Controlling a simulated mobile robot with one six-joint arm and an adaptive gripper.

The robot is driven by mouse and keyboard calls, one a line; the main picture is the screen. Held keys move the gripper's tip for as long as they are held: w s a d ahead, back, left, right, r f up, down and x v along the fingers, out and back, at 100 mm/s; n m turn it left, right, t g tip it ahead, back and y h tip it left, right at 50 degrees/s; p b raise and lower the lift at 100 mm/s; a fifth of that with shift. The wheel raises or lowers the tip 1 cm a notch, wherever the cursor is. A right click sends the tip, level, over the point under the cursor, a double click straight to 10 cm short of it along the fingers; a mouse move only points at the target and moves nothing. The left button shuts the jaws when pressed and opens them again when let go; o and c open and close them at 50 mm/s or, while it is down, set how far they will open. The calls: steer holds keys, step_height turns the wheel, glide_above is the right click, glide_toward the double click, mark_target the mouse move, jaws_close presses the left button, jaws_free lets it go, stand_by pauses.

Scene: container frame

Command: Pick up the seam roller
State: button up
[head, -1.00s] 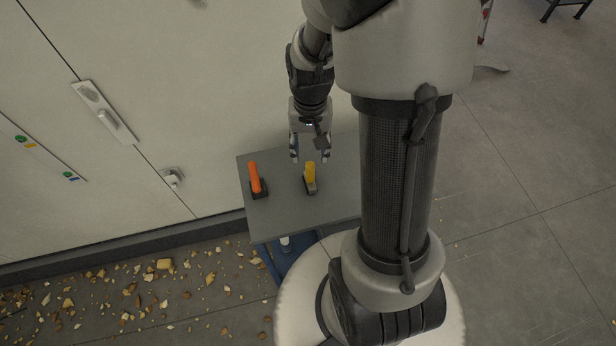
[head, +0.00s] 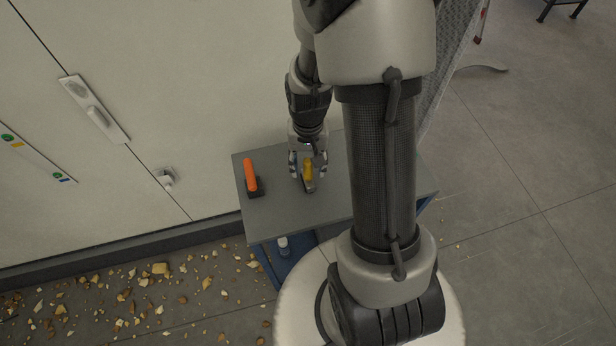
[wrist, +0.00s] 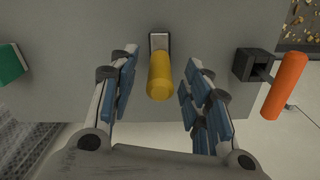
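A tool with a yellow handle and a grey head (head: 308,172) stands on the grey table top; it also shows in the wrist view (wrist: 160,75). A tool with an orange handle and a black block-like head (head: 251,175) stands to its left; in the wrist view it is at the right (wrist: 285,85). The frames do not clearly show which is the seam roller. My gripper (head: 307,168) is open over the yellow-handled tool. In the wrist view its fingers (wrist: 160,68) stand on both sides of the yellow handle, with gaps on each side.
A green object (wrist: 10,64) shows at the wrist view's left edge. A pale container wall with latches (head: 95,108) stands behind the table. Debris (head: 160,268) lies on the floor at left.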

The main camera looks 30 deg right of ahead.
jaws_close()
stand_by(0.3)
steer(key=shift+r, duration=0.15)
